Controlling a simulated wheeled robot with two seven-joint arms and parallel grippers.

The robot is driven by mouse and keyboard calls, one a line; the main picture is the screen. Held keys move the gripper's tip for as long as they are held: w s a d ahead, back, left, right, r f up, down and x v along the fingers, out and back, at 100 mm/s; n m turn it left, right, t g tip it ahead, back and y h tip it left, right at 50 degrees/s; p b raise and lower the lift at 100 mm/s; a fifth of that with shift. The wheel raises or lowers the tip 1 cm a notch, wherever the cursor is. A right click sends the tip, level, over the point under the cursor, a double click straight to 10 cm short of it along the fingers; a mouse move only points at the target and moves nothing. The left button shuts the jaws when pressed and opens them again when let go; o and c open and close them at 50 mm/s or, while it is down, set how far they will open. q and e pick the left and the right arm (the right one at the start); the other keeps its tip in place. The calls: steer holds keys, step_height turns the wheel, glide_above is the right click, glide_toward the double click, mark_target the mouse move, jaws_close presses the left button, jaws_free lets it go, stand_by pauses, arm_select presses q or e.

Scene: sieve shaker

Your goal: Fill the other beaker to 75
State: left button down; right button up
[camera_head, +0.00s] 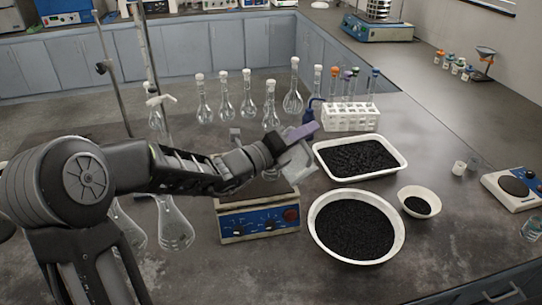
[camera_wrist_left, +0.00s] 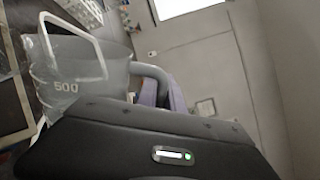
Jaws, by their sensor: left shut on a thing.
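My left gripper (camera_head: 300,135), with purple fingers, is shut on a clear beaker (camera_head: 298,160). It holds the beaker tilted above the back of a hot plate (camera_head: 260,223). In the left wrist view the beaker (camera_wrist_left: 72,75) shows a "500" mark and a wide rim, and a purple finger (camera_wrist_left: 150,90) is beside it. I cannot make out any liquid in it. Another small glass beaker (camera_head: 532,229) stands at the right edge of the head view; its fill level is too small to read. My right gripper is not in view.
A rectangular tray (camera_head: 318,160) and a round bowl (camera_head: 316,225) of black grains stand right of the hot plate, with a small bowl (camera_head: 432,195) beside them. Several flasks (camera_head: 225,110) and a test-tube rack (camera_head: 350,122) stand behind. A balance (camera_head: 515,190) is at right.

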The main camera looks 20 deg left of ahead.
arm_select(q)
steer(key=shift+w+a+r+n+p, duration=0.1)
steer(key=shift+a+r+n+p, duration=0.05)
steer(key=shift+r+n+p, duration=0.15)
stand_by(1.6)
steer(key=shift+f+b, duration=0.4)
steer(key=d+f+m+b, duration=0.1)
steer(key=b, duration=0.1)
steer(key=s+f+m+b, duration=0.1)
steer(key=b, duration=0.1)
steer(key=d+f+m+b, duration=0.1)
steer(key=m+b, duration=0.1)
steer(key=b, duration=0.1)
steer(key=shift+s+d+f, duration=0.15)
steer(key=shift+d+f, duration=0.2)
steer(key=shift+d+r+m, duration=0.1)
steer(key=shift+r+m, duration=0.15)
steer(key=shift+m, duration=0.05)
steer(key=shift+r+p, duration=0.2)
steer(key=shift+p, duration=0.15)
steer(key=shift+f, duration=0.1)
